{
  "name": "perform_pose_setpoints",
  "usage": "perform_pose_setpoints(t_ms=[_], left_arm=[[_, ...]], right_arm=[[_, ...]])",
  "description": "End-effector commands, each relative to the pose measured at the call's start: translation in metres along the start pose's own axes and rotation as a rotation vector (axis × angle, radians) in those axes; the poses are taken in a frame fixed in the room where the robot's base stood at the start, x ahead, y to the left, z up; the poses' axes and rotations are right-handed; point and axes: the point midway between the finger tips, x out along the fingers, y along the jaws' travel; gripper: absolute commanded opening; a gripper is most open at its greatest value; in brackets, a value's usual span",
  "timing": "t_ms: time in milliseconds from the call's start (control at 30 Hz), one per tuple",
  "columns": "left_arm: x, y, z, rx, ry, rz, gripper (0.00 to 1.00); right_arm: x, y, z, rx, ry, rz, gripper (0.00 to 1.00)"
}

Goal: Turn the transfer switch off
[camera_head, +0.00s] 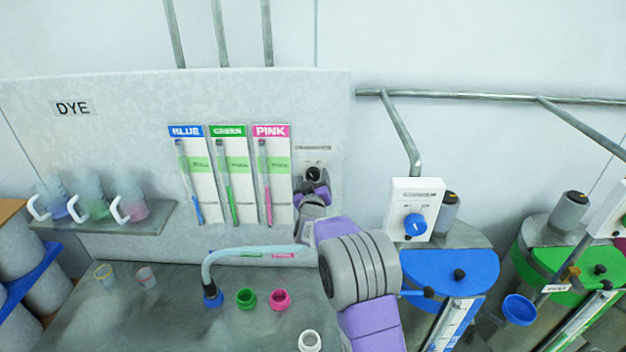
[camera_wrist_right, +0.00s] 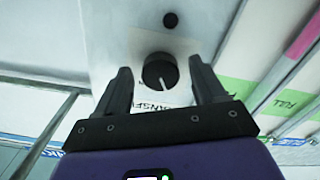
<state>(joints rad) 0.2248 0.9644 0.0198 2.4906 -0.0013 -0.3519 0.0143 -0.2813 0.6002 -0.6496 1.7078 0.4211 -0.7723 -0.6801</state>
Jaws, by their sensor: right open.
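The transfer switch is a round black knob (camera_head: 314,173) on the grey wall panel, right of the pink gauge. In the head view this gripper (camera_head: 315,188) is just below the knob. My left gripper is out of view.
Blue, green and pink gauges (camera_head: 231,175) hang left of the switch. A curved hose (camera_head: 250,249) and coloured ports (camera_head: 246,298) are below. A white box with a blue knob (camera_head: 414,225) and a blue-lidded drum (camera_head: 450,275) stand right. Jugs (camera_head: 90,205) are on the left shelf.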

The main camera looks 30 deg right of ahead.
Motion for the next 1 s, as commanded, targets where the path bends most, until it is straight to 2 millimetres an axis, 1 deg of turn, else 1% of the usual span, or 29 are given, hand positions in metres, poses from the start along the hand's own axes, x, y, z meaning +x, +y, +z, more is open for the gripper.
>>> perform_pose_setpoints(t_ms=[300, 433, 600, 1000], left_arm=[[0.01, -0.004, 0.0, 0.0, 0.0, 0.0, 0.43], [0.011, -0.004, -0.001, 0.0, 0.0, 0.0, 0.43], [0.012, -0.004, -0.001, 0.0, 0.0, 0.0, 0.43], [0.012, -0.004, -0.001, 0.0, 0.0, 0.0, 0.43]], right_arm=[[-0.046, -0.001, 0.001, 0.001, 0.001, -0.002, 0.7], [-0.06, 0.0, 0.0, 0.001, 0.001, -0.001, 0.7], [-0.068, 0.0, 0.0, -0.001, 0.001, -0.001, 0.7], [-0.068, 0.0, 0.0, -0.001, 0.0, 0.0, 0.7]])
